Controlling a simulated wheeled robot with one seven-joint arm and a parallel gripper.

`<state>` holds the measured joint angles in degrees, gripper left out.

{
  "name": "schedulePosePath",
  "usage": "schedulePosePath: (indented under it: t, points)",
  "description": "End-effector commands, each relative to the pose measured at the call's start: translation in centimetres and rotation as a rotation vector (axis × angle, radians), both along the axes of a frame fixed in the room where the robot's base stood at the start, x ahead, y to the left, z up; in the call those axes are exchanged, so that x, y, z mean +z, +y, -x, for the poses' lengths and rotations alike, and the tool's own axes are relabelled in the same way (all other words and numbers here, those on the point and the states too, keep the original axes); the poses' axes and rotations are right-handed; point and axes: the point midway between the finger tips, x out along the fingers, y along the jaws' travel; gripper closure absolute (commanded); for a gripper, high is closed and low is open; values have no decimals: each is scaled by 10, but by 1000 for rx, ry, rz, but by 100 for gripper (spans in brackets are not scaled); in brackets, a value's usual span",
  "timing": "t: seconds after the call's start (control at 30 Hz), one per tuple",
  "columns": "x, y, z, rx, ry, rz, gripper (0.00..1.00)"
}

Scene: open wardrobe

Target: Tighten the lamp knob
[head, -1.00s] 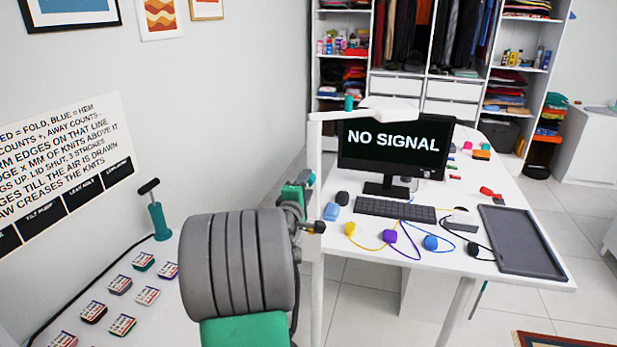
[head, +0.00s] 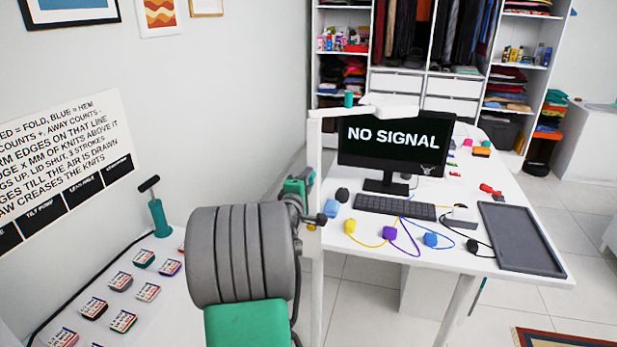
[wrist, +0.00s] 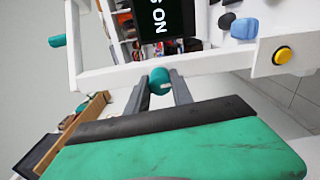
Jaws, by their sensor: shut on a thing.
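The lamp has a white post (head: 316,265) and a white arm (head: 385,110) reaching over the monitor. A teal knob (wrist: 160,76) sits on the side of the post in the wrist view. My gripper (wrist: 160,86) is shut on this knob, with one grey finger on each side. A second teal knob (wrist: 57,41) sits on the lamp arm, apart from the gripper; it also shows in the head view (head: 349,99). In the head view my wrist is beside the post, and the gripped knob is hard to make out.
Behind the post, the white desk holds a monitor (head: 393,143), a keyboard (head: 395,207), coloured plugs with cables and a dark tray (head: 520,238). At left, a teal pump (head: 159,218) and several small labelled blocks stand on a white surface below a wall sign (head: 60,160).

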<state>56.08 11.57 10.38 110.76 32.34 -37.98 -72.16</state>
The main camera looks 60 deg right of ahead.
Motion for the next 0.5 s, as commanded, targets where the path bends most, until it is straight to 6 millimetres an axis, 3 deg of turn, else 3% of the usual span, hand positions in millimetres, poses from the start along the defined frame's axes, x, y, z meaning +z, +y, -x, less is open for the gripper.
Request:
schedulePosePath:
  t: [0.5]
  points:
    - [-3, 0, 0, -1, -88, -12, 100]
